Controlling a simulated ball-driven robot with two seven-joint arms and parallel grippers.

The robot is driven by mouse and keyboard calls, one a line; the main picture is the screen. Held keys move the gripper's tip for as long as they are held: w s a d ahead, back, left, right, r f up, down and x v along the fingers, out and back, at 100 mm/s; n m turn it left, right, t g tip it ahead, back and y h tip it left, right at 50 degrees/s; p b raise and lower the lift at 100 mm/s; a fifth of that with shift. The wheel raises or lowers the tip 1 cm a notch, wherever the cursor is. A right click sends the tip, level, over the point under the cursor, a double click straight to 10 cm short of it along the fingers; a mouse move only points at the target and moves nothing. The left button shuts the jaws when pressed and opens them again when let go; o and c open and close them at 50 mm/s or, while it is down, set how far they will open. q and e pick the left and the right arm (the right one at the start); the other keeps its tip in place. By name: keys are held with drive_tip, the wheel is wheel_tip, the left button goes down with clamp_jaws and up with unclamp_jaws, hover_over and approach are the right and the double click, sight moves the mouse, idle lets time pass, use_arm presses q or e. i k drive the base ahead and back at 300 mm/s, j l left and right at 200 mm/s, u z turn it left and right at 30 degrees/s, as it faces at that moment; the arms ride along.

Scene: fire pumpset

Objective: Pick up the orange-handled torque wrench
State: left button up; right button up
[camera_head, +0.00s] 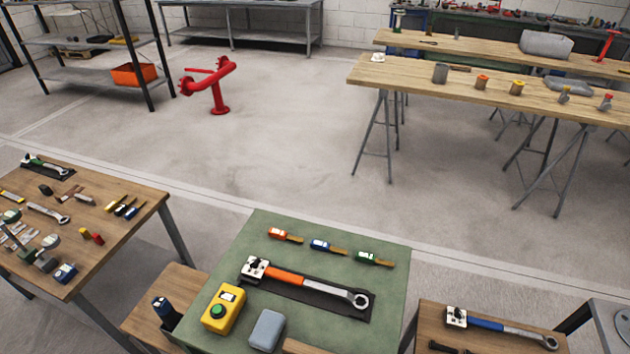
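The orange-handled torque wrench (286,278) lies on a black mat (325,306) on the green table top (390,285), in the lower middle of the head view. Its square white-and-black head is at the left and its ring end (359,299) at the right, a little nearer to me. Neither of my grippers shows in this view.
Around the wrench lie a yellow box with a green button (223,309), a grey box (267,330) and three small coloured tools (322,246). A blue-handled wrench (487,324) is on the right table. A cluttered wooden table (135,205) stands left. Open floor (270,160) lies beyond.

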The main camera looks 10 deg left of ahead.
sight(259, 274)
drive_tip(key=k+z, duration=0.15)
drive_tip(key=z, duration=0.6)
drive_tip(key=l+z, duration=0.1)
drive_tip(key=z, duration=2.95)
drive_tip(key=j+z, duration=0.1)
drive_tip(key=z, duration=0.35)
drive_tip(key=k+z, duration=0.1)
drive_tip(key=z, duration=0.8)
drive_tip(key=i+j, duration=0.15)
drive_tip(key=i, duration=0.3)
drive_tip(key=i+j, duration=0.1)
drive_tip(key=i, duration=0.35)
drive_tip(key=i+j+z, duration=0.1)
drive_tip(key=i, duration=0.35)
